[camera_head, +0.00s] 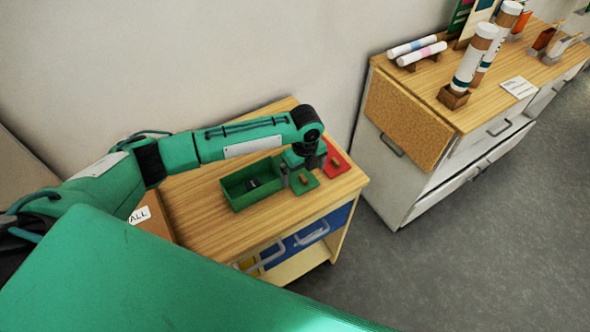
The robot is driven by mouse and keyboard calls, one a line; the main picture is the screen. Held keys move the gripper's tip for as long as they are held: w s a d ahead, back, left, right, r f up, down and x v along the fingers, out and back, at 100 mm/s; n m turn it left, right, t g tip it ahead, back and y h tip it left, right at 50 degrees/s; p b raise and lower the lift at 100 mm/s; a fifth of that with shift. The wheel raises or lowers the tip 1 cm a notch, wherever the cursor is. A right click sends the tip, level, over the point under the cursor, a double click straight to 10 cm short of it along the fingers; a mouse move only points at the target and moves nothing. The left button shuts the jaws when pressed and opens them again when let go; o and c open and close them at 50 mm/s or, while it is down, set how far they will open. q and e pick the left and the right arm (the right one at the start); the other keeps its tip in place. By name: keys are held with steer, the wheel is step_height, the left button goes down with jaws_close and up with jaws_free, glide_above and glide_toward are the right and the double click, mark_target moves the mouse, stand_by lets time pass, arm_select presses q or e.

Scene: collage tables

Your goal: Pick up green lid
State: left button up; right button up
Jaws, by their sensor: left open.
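The green lid (304,182) is a small flat square with a brown knob. It lies on the wooden top of the low cabinet (215,222), just right of an open green box (240,191) with something dark inside. My left gripper (301,174) points down right over the lid, at its knob. It is open, and its fingers are small in the view. I cannot tell whether they touch the knob. My left arm hides part of the cabinet top behind it. My right gripper is not in view.
A red lid (336,162) with a brown knob lies close behind and right of the green one. A white cabinet (420,165) with cardboard tubes (472,62) and paper rolls (411,47) stands to the right. Grey floor (450,270) lies open in front.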

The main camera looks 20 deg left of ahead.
mark_target(304, 178)
arm_select(q)
step_height(304, 178, down, 3)
steer(key=shift+d+f+p, duration=0.1)
steer(key=shift+f+p, duration=0.05)
steer(key=shift+p, duration=0.5)
steer(key=shift+f, duration=0.3)
steer(key=c, duration=1)
steer(key=shift+c, duration=0.3)
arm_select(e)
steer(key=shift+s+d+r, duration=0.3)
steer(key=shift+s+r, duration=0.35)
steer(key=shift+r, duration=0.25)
